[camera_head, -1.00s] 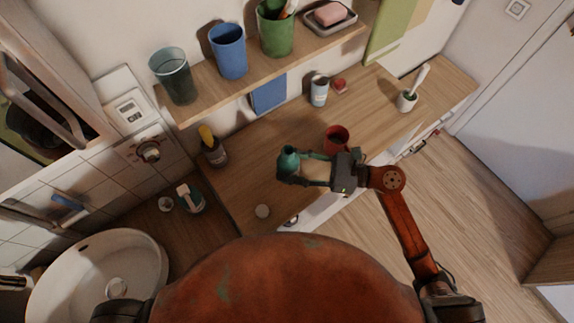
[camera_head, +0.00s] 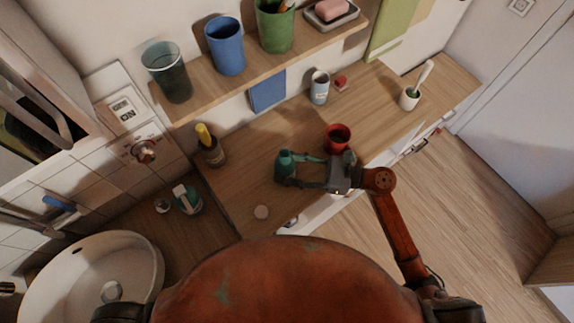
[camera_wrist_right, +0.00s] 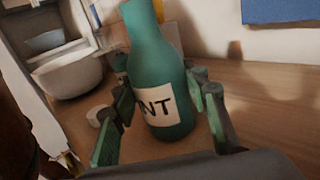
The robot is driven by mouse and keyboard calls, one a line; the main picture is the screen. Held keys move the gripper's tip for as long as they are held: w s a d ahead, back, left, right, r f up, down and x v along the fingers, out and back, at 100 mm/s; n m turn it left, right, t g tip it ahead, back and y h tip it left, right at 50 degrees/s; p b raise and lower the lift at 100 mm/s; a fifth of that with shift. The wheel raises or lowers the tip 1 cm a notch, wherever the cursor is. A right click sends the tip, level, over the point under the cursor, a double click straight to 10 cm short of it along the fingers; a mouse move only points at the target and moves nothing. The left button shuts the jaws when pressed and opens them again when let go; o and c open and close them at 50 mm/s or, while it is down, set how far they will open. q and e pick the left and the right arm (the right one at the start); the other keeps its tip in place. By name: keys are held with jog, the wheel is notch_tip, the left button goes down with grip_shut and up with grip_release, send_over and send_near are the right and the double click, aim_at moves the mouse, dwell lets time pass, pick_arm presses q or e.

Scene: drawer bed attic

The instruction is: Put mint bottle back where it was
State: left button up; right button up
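The mint bottle (camera_head: 284,164) is teal, with a pale label whose letters "NT" show in the right wrist view (camera_wrist_right: 160,85). My right gripper (camera_head: 287,170) has its fingertips on both sides of the bottle's body and appears closed on it. In the right wrist view, the fingers (camera_wrist_right: 162,95) flank the bottle, which leans slightly. The bottle is over the wooden counter (camera_head: 245,175), near its front left part. I cannot tell whether its base touches the wood. My left gripper is not in view.
A red mug (camera_head: 338,138) stands close behind my right gripper. A dark bottle with a yellow top (camera_head: 210,150), a pale can (camera_head: 320,88) and a brush holder (camera_head: 409,98) also stand there. A shelf (camera_head: 205,88) with cups overhangs the back.

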jog(key=o, duration=0.4)
jog(key=shift+r, duration=0.25)
jog(key=d, duration=0.4)
jog(key=s+d, duration=0.1)
jog(key=d, duration=0.7)
jog(key=shift+s, duration=0.4)
